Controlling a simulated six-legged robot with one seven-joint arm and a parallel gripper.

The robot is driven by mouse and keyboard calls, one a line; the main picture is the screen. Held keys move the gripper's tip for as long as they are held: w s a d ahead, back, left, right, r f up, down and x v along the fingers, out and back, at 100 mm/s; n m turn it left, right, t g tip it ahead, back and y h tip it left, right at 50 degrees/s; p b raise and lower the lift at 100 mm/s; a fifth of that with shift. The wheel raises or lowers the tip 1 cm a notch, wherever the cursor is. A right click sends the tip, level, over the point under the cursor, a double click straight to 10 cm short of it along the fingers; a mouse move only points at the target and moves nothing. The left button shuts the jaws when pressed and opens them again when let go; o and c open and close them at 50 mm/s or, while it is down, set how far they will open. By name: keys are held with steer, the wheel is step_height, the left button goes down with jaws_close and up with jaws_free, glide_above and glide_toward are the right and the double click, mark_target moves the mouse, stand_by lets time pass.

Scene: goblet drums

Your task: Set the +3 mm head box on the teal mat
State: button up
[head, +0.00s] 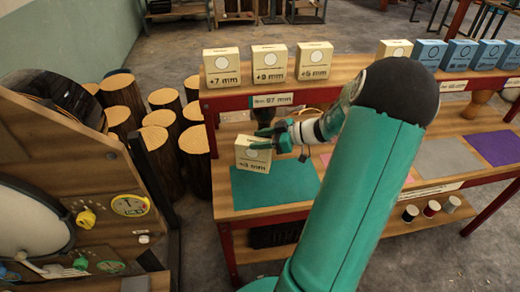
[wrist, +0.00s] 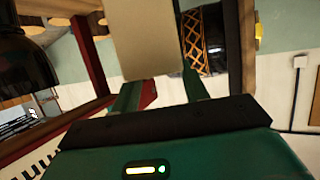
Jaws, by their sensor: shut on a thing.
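The cream +3 mm head box (head: 253,156) is held in my gripper (head: 262,145), its label facing the head camera and slightly tilted. My gripper is shut on it, at the back left edge of the teal mat (head: 275,187). The box appears over the mat's far left corner; whether it touches the mat or the shelf I cannot tell. In the wrist view the box (wrist: 143,45) shows as a plain pale face between the two fingers. My arm covers the right part of the mat in the head view.
Cream boxes marked +7 mm (head: 222,68), +9 mm (head: 269,64) and +5 mm (head: 314,61) stand on the upper shelf, with blue boxes (head: 457,54) further right. Grey (head: 446,157) and purple (head: 497,147) mats lie on the lower board. Logs (head: 160,140) stand at left.

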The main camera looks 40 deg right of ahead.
steer(key=w+d+f, duration=0.2)
steer(key=w+f, duration=0.1)
steer(key=f, duration=0.4)
steer(key=shift+f, duration=0.3)
steer(key=shift+d, duration=0.1)
steer(key=shift+f, duration=0.1)
steer(key=o, duration=1.3)
